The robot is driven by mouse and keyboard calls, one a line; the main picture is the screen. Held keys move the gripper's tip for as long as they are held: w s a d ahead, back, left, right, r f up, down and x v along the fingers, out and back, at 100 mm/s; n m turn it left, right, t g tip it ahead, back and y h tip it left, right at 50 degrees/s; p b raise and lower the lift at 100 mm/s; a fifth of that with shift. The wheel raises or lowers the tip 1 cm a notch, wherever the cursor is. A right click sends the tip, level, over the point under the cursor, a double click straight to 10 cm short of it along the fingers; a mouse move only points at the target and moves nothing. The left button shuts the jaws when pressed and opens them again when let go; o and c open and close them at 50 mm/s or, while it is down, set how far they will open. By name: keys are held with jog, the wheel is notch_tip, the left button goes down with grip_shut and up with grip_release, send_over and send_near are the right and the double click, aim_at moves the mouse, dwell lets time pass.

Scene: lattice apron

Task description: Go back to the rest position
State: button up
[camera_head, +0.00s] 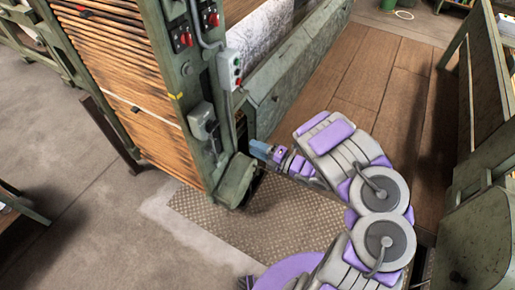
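My arm, purple and grey, comes up from the bottom right and reaches left across the picture. My gripper (258,150) is at its far end, low beside the green machine post (190,75). The blue-grey end of the gripper is small in view and lies close to the machine's lower side. I cannot tell whether it touches the machine. Its fingers are too small to show whether they are open or shut, or whether anything is between them.
The post carries red and green buttons on a control box (230,70) and a grey box (203,121). Wooden slats (110,60) fill the machine's left side. A patterned metal plate (235,222) lies on the floor. Green machinery (485,220) stands right. Open concrete floor (90,190) lies left.

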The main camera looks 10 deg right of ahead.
jog(key=shift+d, duration=0.1)
dwell(0.5)
